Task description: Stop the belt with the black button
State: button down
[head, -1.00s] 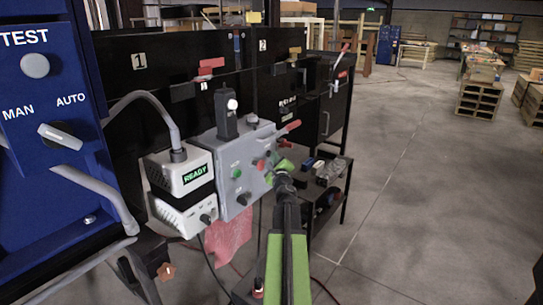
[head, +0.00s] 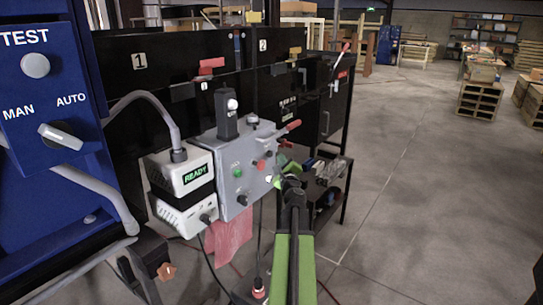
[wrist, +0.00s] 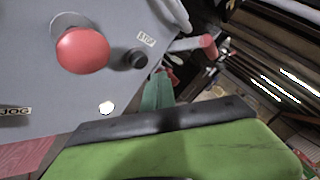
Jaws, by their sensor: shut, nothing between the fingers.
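The black button (wrist: 135,58) is a small round knob on the grey control box (head: 211,140). In the wrist view it sits beside a STOP label (wrist: 146,38), just right of a larger red mushroom button (wrist: 82,50). In the head view the black button is too small to make out surely. My gripper (wrist: 157,92) is shut and empty, its green fingertips just below and right of the black button in the wrist view. In the head view my gripper (head: 281,172) is at the right edge of the box. Contact with the button cannot be told.
A red-handled lever (wrist: 208,46) juts out right of the black button. A white button (wrist: 106,108) and a JOG label (wrist: 15,111) share the panel. A READY display unit (head: 186,172) stands left of the box. Open floor (head: 420,200) lies to the right.

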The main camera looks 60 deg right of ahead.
jog(key=shift+s, duration=1.8)
